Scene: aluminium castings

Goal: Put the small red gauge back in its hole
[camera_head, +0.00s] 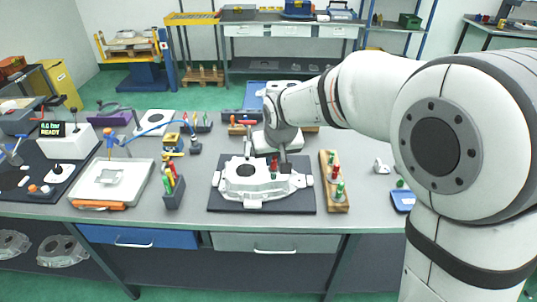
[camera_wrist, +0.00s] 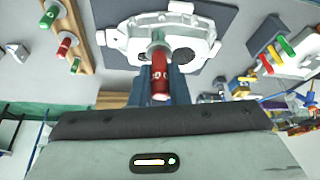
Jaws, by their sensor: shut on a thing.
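My gripper (camera_head: 283,160) hangs over the right side of the aluminium casting in the head view, and it also shows in the wrist view (camera_wrist: 160,88). Its jaws are shut on a small red gauge (camera_wrist: 160,82), whose red handle lies between the fingers and whose paler end points toward the casting (camera_wrist: 120,38). The red handle also shows in the head view (camera_head: 274,163). The casting (camera_head: 245,185) lies on a dark mat. A wooden gauge block (camera_head: 338,205) stands to its right, holding green and red gauges. Its empty holes cannot be made out clearly.
A dark stand with coloured handles (camera_head: 173,188) is left of the mat (camera_head: 225,206). A white tray (camera_head: 113,185) lies farther left. A blue tray (camera_head: 402,201) is at the right. The bench strip between the block and blue tray is mostly clear.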

